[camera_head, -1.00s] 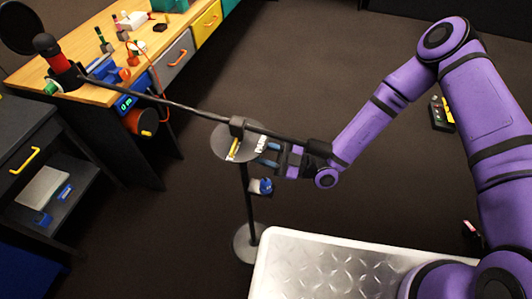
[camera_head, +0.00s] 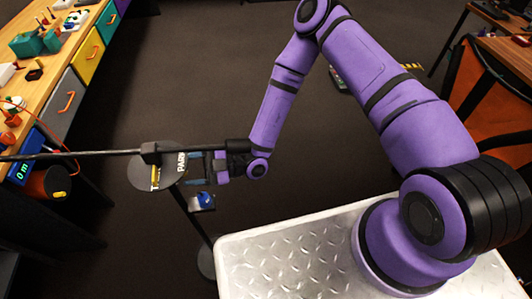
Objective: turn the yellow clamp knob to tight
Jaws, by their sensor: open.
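The yellow clamp knob (camera_head: 155,176) shows as a narrow yellow bar on a dark round disc (camera_head: 148,184). White lettering, partly covered, shows on the disc; "PARK" reads on its right side. A dark clamp block (camera_head: 150,152) and a long dark rod (camera_head: 80,155) cross over the disc and hide part of it. My gripper (camera_head: 202,167) is just right of the disc, its blue-grey fingers open and pointing left toward the knob. The fingertips are partly hidden, and I cannot tell whether they touch the disc. I see nothing held.
The disc stands on a dark pole beside a small blue item (camera_head: 205,198). A wooden workbench (camera_head: 50,55) with coloured drawers is at left. A metal tread plate (camera_head: 290,250) lies in front. An orange-sided table stands at right.

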